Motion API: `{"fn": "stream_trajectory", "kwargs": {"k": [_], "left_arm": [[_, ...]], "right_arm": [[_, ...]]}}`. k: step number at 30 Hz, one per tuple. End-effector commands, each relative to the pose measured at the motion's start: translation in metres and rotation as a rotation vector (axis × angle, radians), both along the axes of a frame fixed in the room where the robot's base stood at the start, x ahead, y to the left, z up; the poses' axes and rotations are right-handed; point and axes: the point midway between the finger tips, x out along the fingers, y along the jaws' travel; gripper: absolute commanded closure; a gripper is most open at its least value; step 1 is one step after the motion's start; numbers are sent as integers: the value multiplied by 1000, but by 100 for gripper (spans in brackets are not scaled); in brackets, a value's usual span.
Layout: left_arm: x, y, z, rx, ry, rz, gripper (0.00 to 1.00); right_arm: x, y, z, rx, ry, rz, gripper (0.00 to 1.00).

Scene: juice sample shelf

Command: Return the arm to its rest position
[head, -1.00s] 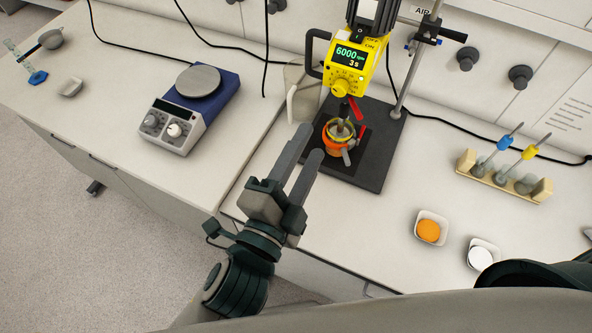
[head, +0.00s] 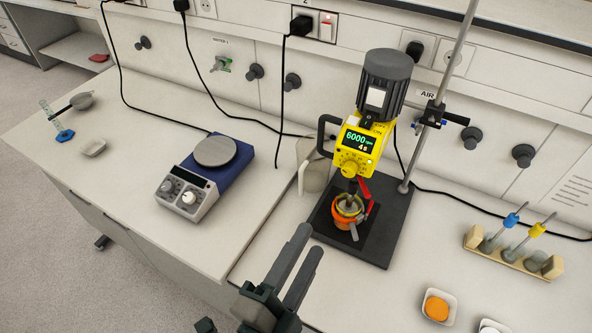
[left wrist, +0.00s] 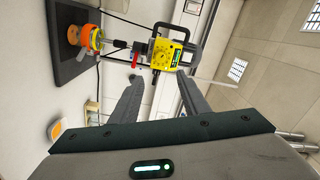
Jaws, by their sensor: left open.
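My left gripper (head: 299,262) is open and empty. It is low in the head view, over the front of the bench, in front of and to the left of the stirrer's base. Its two fingers also show in the left wrist view (left wrist: 160,88), with nothing between them. The yellow overhead stirrer (head: 366,142) reads 6000 rpm and 4 s. Below it an orange vessel (head: 347,213) stands on the black base plate (head: 380,238), with the stirrer's shaft reaching into it. My gripper is apart from both. My right gripper is not in view.
A blue hotplate stirrer (head: 206,172) stands to the left. A pale jug (head: 314,170) stands behind my gripper. At the right are a rack (head: 511,255) with pipettes and a dish (head: 438,306) of orange material. The bench between hotplate and front edge is clear.

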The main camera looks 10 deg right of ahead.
Motion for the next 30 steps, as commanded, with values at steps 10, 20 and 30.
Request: {"fn": "stream_trajectory", "kwargs": {"k": [10, 20, 30], "left_arm": [[11, 13, -15, -21, 80, 47, 58], [38, 115, -125, -193, 616, 390, 58], [-26, 224, -235, -427, 1165, 820, 58]], "right_arm": [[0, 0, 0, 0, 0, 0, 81], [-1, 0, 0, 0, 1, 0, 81], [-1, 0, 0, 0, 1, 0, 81]]}}
